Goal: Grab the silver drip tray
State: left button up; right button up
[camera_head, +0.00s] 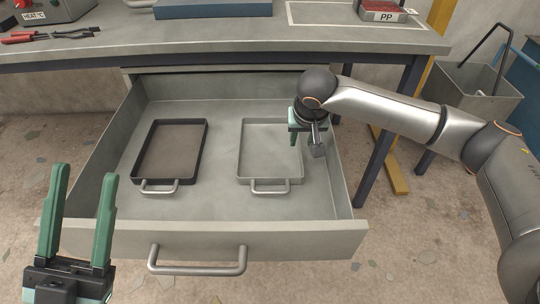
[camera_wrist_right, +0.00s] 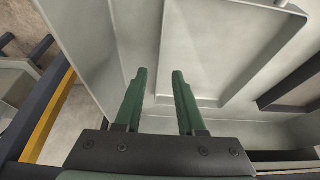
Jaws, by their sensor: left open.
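The silver drip tray (camera_head: 270,162) lies flat in the right half of the open drawer (camera_head: 215,205), with its bar handle (camera_head: 270,187) toward the drawer front. My right gripper (camera_head: 305,147) points down at the tray's right side. In the right wrist view the fingers (camera_wrist_right: 158,85) stand apart. The silver tray's side rim (camera_wrist_right: 163,45) runs into the gap between them there; I cannot tell whether they touch it. My left gripper (camera_head: 82,215) is open and empty, at the drawer's front left corner.
A dark tray (camera_head: 171,152) with a handle lies in the drawer's left half. The drawer's right wall (camera_head: 340,170) is close to my right gripper. The workbench (camera_head: 250,38) stands behind, and a grey bin (camera_head: 480,95) at the right.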

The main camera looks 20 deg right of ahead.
jog(key=b+x, duration=0.2)
jog(key=x, duration=0.2)
jog(key=shift+d+f, duration=0.15)
jog(key=shift+f, duration=0.2)
grip_shut()
jog(key=shift+r, duration=0.1)
dwell(1.0)
